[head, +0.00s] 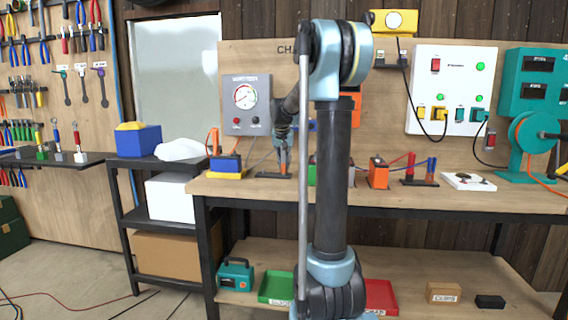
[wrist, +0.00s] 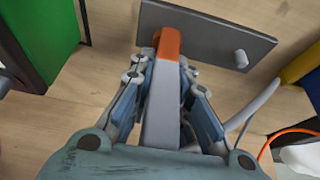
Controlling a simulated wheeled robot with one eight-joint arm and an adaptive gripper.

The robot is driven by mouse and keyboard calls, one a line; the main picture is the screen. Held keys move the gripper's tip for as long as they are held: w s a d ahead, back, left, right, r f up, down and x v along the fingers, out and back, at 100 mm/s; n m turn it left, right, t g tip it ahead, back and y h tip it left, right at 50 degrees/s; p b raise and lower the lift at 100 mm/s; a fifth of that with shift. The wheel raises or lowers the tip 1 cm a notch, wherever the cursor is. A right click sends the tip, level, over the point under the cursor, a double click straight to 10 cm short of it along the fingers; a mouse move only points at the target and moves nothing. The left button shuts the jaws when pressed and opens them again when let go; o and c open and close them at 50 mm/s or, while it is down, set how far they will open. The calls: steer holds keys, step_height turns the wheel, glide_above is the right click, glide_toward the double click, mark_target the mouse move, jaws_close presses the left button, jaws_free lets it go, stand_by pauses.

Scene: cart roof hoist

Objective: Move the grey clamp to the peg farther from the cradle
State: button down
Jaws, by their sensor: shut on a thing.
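My gripper (wrist: 165,75) is shut on the grey clamp (wrist: 161,115), a grey bar with an orange end. In the head view my gripper (head: 284,160) is low over the bench, above the dark peg plate (head: 268,175). In the wrist view the clamp's orange end overlaps the plate (wrist: 205,38). One pale peg (wrist: 240,60) stands bare at the plate's right. No other peg shows; the clamp hides that part, and I cannot tell whether it touches a peg. A yellow cradle (head: 228,174) with a blue block (head: 225,163) is left of the plate in the head view.
A green block (wrist: 38,35) stands close on the wrist view's left. A grey cable (wrist: 250,108) and an orange cable (wrist: 285,132) lie at its right. An orange block (head: 378,176) and a second dark stand (head: 419,182) are farther right on the bench (head: 480,197).

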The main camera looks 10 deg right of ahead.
steer(key=shift+f, duration=0.45)
steer(key=c, duration=1.4)
jaws_free()
steer(key=shift+c, duration=0.2)
steer(key=v, duration=1.2)
steer(key=shift+f, duration=0.1)
steer(key=s+f+n, duration=0.1)
steer(key=s+f, duration=0.8)
steer(key=s, duration=0.4)
steer(key=s+f+n+g+y, duration=0.1)
steer(key=s+f, duration=0.9)
steer(key=s, duration=0.4)
steer(key=s+f+n+g, duration=0.1)
steer(key=s+f, duration=0.8)
steer(key=s, duration=0.5)
steer(key=shift+s+d+f+n, duration=0.2)
steer(key=shift+d+f+n, duration=0.1)
steer(key=shift+d+f, duration=0.15)
